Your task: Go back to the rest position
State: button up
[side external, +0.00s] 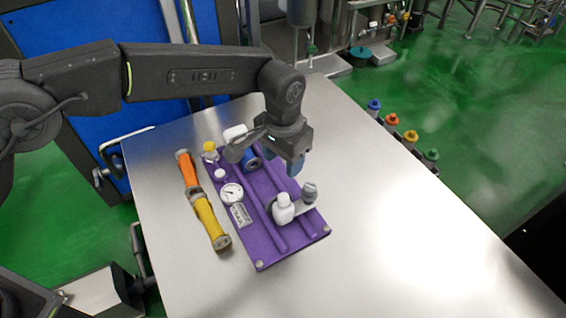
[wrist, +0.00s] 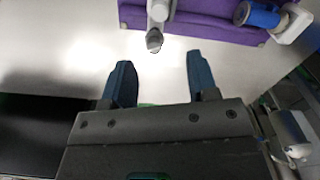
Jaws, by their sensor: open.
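My gripper (side external: 295,163) hangs over the far side of the purple board (side external: 291,247) in the side external view. In the wrist view my gripper (wrist: 160,80) shows two dark blue fingers spread apart with nothing between them. The wrist view shows an edge of the purple board (wrist: 200,27) beyond the fingertips. A grey rounded knob (wrist: 154,40) projects from the board toward the fingers, with a visible space between it and them. The gripper partly hides the board's far part in the side view.
The board carries a blue cylinder (side external: 251,160), a round gauge (side external: 232,193), a white block (side external: 284,209) and a grey knob (side external: 309,192). Orange (side external: 187,169) and yellow (side external: 209,222) tubes lie left of it. The table's (side external: 400,250) right front is clear.

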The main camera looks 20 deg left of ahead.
dwell(0.4)
jog(key=s+a+r+n+t, duration=0.1)
jog(key=s+a+r, duration=0.1)
jog(key=a+r, duration=0.7)
jog(key=s+a+r+n+t, duration=0.1)
jog(key=s+a+r, duration=0.2)
jog(key=a+r, duration=0.65)
jog(key=s+a+n+t, duration=0.1)
jog(key=s+a, duration=0.6)
jog(key=s, duration=0.2)
jog(key=s+a+f+n+t, duration=0.1)
jog(key=s+a+n+t, duration=0.1)
jog(key=s+a, duration=0.5)
jog(key=s, duration=0.3)
jog(key=shift+a+f+t, duration=0.3)
